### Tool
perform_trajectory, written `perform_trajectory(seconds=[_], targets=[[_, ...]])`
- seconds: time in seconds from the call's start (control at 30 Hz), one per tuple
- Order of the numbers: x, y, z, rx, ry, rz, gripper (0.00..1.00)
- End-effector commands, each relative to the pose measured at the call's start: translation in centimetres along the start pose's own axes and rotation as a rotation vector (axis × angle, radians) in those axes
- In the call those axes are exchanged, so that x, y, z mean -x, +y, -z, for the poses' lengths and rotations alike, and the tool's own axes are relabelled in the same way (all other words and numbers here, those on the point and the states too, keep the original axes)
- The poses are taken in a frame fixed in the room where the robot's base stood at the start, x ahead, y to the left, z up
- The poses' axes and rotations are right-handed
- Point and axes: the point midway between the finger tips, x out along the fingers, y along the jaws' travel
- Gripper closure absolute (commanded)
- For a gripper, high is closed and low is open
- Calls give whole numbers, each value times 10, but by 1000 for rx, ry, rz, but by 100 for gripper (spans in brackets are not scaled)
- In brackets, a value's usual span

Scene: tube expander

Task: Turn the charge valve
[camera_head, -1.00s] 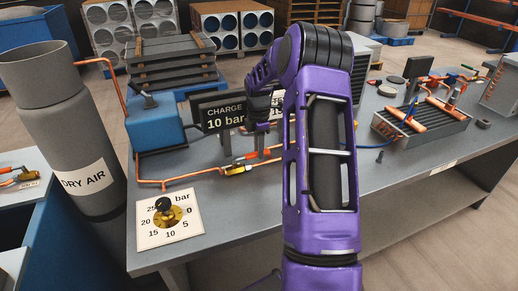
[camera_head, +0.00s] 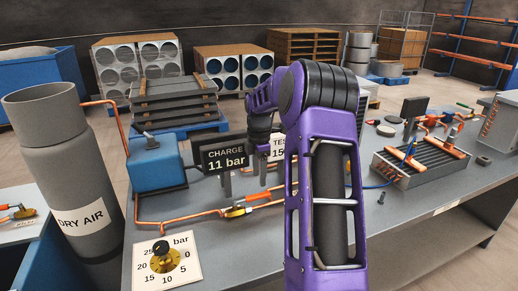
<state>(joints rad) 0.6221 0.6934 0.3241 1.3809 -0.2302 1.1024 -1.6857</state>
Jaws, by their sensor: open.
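A brass valve (camera_head: 235,211) with an orange handle (camera_head: 266,197) sits in the copper line on the bench, below the CHARGE sign (camera_head: 225,159). That sign reads 11 bar. A brass knob with a black top (camera_head: 163,258) stands on a white dial plate (camera_head: 183,279) marked 0 to 25 bar, at the front left of the bench. My gripper (camera_head: 263,178) points down behind the handle, in front of the signs. It is open. Its fingertips are small and partly lost among the sign posts, so I cannot tell whether they touch anything.
A blue unit (camera_head: 155,164) and the grey DRY AIR cylinder (camera_head: 60,150) stand left. A TEST sign (camera_head: 278,148) is partly hidden behind my arm. A finned coil (camera_head: 425,163) with copper pipes lies right. Bare bench top (camera_head: 420,215) shows at the right front.

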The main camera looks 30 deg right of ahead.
Motion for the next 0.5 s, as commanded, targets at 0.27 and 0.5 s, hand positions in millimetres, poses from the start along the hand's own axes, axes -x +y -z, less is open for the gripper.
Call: perform_trajectory(seconds=[0.27, 0.5], targets=[[68, 1, 0, 1, 0, -4, 43], [100, 0, 0, 1, 0, -1, 43]])
